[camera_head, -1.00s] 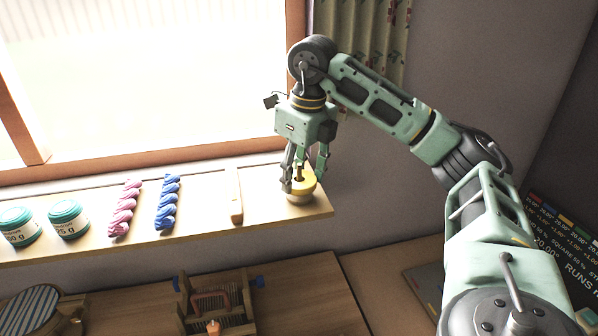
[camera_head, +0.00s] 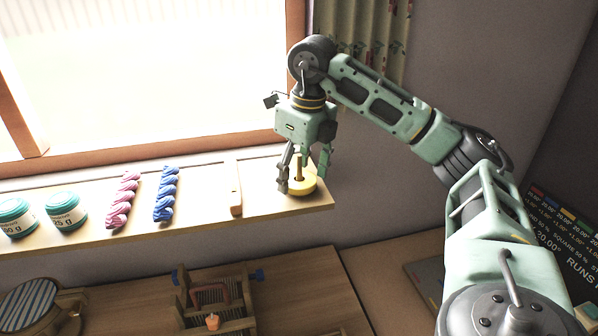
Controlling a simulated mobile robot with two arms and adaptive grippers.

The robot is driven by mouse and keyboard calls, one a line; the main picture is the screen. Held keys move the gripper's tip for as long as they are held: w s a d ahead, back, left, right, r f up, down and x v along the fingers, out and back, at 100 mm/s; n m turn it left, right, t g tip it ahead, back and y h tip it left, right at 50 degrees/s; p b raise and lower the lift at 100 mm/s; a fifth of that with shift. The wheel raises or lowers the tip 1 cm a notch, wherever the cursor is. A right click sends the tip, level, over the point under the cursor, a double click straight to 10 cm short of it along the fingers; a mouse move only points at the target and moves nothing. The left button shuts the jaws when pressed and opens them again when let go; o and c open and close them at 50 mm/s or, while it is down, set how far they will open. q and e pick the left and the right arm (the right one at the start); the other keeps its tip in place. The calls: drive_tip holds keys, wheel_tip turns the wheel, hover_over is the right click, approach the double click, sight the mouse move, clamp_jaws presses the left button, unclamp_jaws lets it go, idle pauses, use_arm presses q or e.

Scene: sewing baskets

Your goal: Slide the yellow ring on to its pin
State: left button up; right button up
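The yellow ring (camera_head: 304,188) lies flat and low on the right end of the window shelf. It sits around the upright wooden pin (camera_head: 299,168), whose top stands up through the ring's middle. The pin's base is mostly hidden beneath the ring. My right gripper (camera_head: 303,182) points down over the ring with its fingers spread on either side. It is open, and the pin's top shows between the fingers. Whether a finger still touches the ring is hard to tell. My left gripper is not in view.
On the shelf (camera_head: 270,208) left of the ring are a wooden bar (camera_head: 235,188), a blue skein (camera_head: 166,198), a pink skein (camera_head: 122,199) and two teal-lidded jars (camera_head: 65,212). A small wooden loom (camera_head: 215,297) stands on the table below.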

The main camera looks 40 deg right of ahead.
drive_tip(key=shift+r, duration=0.1)
wheel_tip(320, 180, up, 12)
drive_tip(key=s, duration=0.1)
drive_tip(key=shift+s, duration=0.2)
idle(0.7)
drive_tip(key=shift+d+f, duration=0.1)
drive_tip(key=shift+f, duration=0.1)
idle(0.4)
